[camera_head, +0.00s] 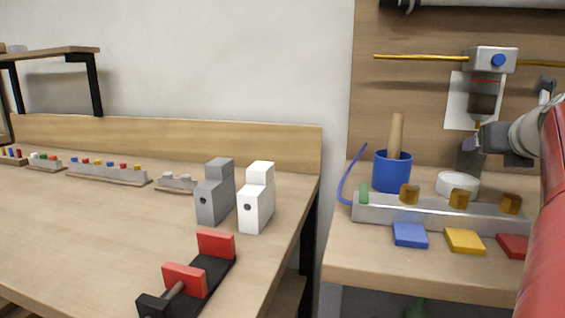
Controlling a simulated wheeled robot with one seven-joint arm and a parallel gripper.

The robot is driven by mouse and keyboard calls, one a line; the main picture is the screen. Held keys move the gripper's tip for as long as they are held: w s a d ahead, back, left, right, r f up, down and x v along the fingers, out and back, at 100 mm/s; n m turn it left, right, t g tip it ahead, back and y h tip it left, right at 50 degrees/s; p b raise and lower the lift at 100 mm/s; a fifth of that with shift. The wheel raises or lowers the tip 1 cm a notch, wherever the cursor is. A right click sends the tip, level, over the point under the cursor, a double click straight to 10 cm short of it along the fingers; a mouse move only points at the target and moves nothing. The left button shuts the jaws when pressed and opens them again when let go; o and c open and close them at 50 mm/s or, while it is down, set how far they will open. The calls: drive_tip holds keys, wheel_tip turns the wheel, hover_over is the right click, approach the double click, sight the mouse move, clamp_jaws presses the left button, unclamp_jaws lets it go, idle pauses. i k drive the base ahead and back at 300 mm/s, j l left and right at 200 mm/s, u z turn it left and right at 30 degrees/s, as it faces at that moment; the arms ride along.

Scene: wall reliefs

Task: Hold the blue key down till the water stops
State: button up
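The blue key (410,235) is a flat block at the front of a grey metal bar (385,209), left of a yellow key (465,241) and a red key (514,246). My gripper (470,152) is above and behind the bar, up and to the right of the blue key and apart from it. Its fingers are dark and seen from the side; whether they are open is unclear. A clear vessel (485,97) with a red line hangs below a grey box with a blue knob (498,60). I cannot make out any running water.
A blue cup (392,172) holding a wooden stick stands behind the bar. A white round dish (457,184) is below my gripper. Brass knobs (409,194) top the bar. A gap separates this bench from the left table (110,225), which carries blocks and a red-jawed clamp (215,243).

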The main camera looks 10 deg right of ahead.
sight(497, 59)
drive_tip(key=k+j, duration=0.7)
drive_tip(key=k, duration=0.15)
